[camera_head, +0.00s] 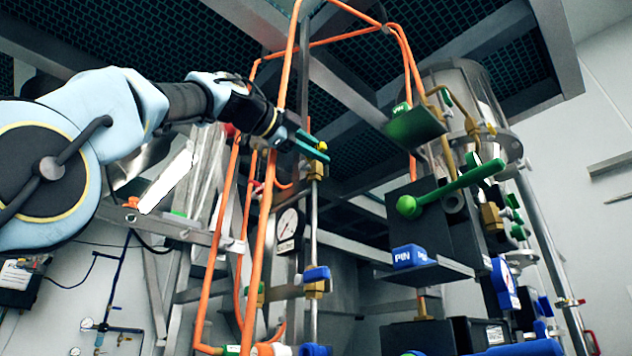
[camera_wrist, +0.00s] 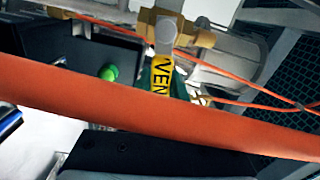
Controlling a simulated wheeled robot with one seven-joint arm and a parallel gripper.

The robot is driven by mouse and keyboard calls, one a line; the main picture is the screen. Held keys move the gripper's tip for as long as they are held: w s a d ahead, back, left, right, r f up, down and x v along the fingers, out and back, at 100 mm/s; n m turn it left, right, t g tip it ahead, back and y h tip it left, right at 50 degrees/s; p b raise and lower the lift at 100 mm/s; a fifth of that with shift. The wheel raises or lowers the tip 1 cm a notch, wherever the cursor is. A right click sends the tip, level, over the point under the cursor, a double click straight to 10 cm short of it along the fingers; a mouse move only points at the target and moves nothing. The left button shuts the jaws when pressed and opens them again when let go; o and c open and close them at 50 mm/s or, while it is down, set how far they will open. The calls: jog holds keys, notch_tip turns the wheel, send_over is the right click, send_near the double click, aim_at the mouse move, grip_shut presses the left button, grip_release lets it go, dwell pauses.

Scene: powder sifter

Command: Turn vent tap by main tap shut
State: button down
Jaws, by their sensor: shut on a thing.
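The vent tap has a yellow handle (camera_head: 322,146) on a brass body with a thin upright pipe. In the wrist view its yellow label (camera_wrist: 160,75) reads "VEN", the rest being hidden. My gripper (camera_head: 312,148) reaches the tap from the left, its teal fingers shut on the handle. In the wrist view a thick orange pipe (camera_wrist: 150,115) crosses in front and hides much of the gripper. I cannot tell which tap is the main tap.
Orange pipes (camera_head: 268,200) run upright close beside my gripper. A round gauge (camera_head: 289,229) and a blue-handled tap (camera_head: 316,274) sit below. To the right are a long green lever (camera_head: 455,188), a blue block (camera_head: 409,256) and a glass vessel (camera_head: 465,95).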

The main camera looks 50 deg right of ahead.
jog(key=shift+f+m+b, duration=0.45)
jog(key=shift+f+m, duration=0.05)
jog(key=shift+m, duration=0.4)
jog(key=c, duration=0.7)
grip_release()
jog(key=a+b, duration=0.1)
jog(key=a, duration=0.2)
jog(key=a+b, duration=0.1)
jog(key=a, duration=0.3)
jog(key=a+b, duration=0.2)
jog(key=a, duration=0.1)
jog(key=shift+w+a, duration=0.25)
jog(key=shift+a, duration=0.1)
